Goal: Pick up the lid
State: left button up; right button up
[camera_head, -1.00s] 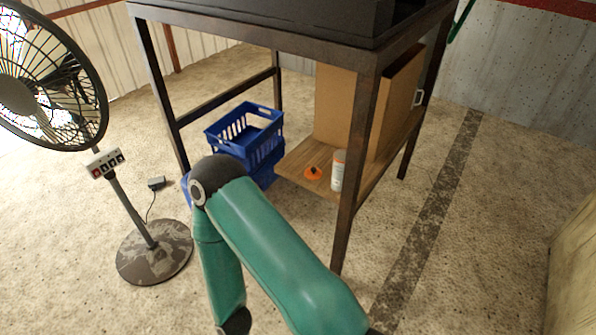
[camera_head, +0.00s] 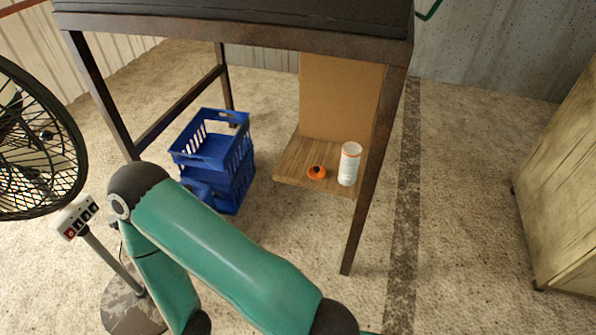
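An orange lid (camera_head: 316,172) with a dark centre lies flat on a low wooden shelf (camera_head: 300,160) under the dark metal table. A white cylindrical container (camera_head: 349,164) stands upright just right of the lid, close beside it. A green arm of mine crosses the lower left of the view, with its dark joint at the left. Neither of my grippers shows in the head view, so I cannot see whether they hold anything. The lid is in full view and nothing covers it.
The dark table (camera_head: 240,42) stands over the shelf, its front right leg (camera_head: 365,190) just right of the container. Blue crates (camera_head: 212,155) are stacked left of the shelf. A fan (camera_head: 35,140) stands at far left, a wooden cabinet (camera_head: 560,200) at right. Floor between is clear.

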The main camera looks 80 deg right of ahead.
aim_at(315, 173)
jog(key=u, duration=0.5)
jog(key=i, duration=0.25)
jog(key=z, duration=2.45)
jog(key=i, duration=0.15)
jog(key=z, duration=1.3)
jog(key=k, duration=0.35)
jog(key=z, duration=0.5)
jog(key=i, duration=1.45)
jog(key=u, duration=0.35)
